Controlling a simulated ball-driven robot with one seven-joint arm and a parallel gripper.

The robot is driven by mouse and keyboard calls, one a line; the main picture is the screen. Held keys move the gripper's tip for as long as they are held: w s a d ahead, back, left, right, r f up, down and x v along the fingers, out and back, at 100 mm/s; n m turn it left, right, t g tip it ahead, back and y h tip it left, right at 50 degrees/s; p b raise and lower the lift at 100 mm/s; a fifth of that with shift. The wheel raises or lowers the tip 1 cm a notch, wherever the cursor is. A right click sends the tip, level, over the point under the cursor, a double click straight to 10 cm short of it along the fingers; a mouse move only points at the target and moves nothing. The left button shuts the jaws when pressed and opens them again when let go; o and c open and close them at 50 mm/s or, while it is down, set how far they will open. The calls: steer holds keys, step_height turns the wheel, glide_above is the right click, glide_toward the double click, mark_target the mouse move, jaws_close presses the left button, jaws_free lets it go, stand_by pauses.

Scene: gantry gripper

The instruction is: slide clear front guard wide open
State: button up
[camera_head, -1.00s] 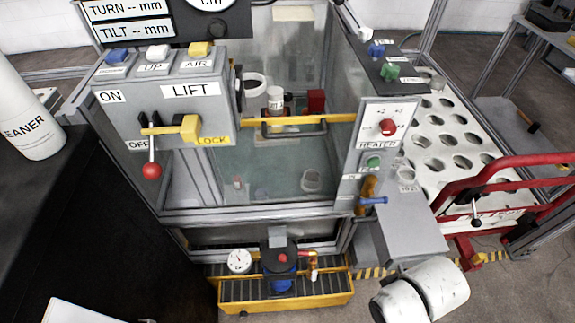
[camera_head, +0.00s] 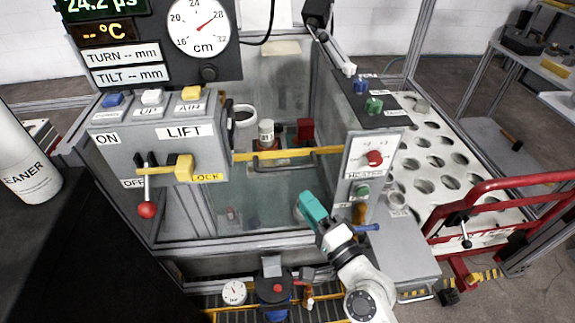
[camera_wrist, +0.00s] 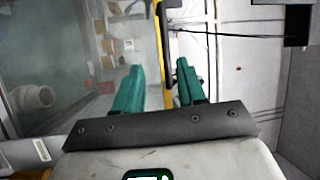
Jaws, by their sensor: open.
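The clear front guard (camera_head: 262,205) is a see-through panel across the front of the enclosure, with a yellow bar (camera_head: 318,151) along its upper part. A dark handle (camera_head: 272,163) sits on the left part of the bar. My gripper (camera_head: 312,207) has teal fingers and is in front of the guard's right part, below the bar in the head view. In the wrist view my gripper (camera_wrist: 160,66) is open and empty. The yellow bar (camera_wrist: 167,62) and dark handle (camera_wrist: 160,30) show between and beyond the fingertips. I cannot tell the distance to them.
The grey lift box (camera_head: 165,145) with its red-knobbed lever stands left of the guard. The heater panel (camera_head: 368,170) and a blue-handled valve (camera_head: 364,227) are close right of my gripper. A red rail (camera_head: 500,185) and perforated white table lie farther right.

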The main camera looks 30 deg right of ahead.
mark_target(288, 166)
steer(key=shift+m+t+h, duration=0.3)
steer(key=shift+m+h, duration=0.2)
steer(key=shift+m, duration=0.1)
steer(key=w+p, duration=0.1)
steer(key=w, duration=0.2)
steer(key=w+r+p, duration=0.1)
steer(key=w, duration=0.3)
steer(key=w+r+p, duration=0.1)
steer(key=w, duration=0.2)
steer(key=shift+w+r, duration=0.25)
steer(key=shift+w, duration=0.15)
jaws_close()
